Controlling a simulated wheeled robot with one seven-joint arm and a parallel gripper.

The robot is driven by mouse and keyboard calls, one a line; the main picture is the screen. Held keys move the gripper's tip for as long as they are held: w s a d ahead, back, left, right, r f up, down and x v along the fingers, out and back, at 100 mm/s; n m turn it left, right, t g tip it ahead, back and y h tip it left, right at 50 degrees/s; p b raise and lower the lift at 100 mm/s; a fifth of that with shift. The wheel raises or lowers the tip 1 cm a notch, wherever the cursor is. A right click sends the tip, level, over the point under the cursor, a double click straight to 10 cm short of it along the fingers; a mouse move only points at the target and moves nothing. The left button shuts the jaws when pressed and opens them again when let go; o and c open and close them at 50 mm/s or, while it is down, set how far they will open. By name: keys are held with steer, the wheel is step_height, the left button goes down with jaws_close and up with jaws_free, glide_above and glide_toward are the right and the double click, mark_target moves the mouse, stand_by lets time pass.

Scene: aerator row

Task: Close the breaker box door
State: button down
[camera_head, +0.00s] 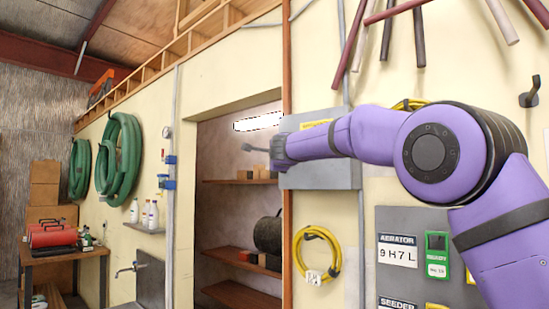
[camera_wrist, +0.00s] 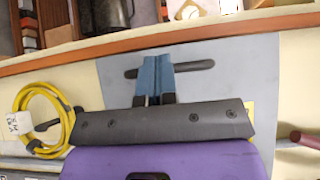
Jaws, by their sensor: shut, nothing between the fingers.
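The grey breaker box (camera_head: 318,176) is on the cream wall behind my forearm, just right of a wooden post. In the wrist view its flat grey face (camera_wrist: 235,72) fills the area beyond my fingers. A dark bar (camera_wrist: 196,67) crosses behind the fingertips, over that face. My gripper (camera_wrist: 152,60) is shut and empty, its blue fingers pressed together in front of the bar. Whether they touch it is unclear. In the head view my gripper (camera_head: 272,149) is at the box's left edge. My arm hides much of the box, and I cannot tell how far its door stands open.
A yellow hose coil (camera_head: 318,254) hangs below the box. An alcove with wooden shelves (camera_head: 232,256) opens to the left. Reddish and dark rods (camera_head: 420,35) hang above right. A labelled grey panel (camera_head: 400,275) is at lower right.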

steer(key=w+h, duration=0.1)
steer(key=w+d+m+h, duration=0.1)
steer(key=shift+w+d+r+m+h, duration=0.15)
steer(key=shift+w+m+h, duration=0.05)
steer(key=shift+m+h, duration=0.1)
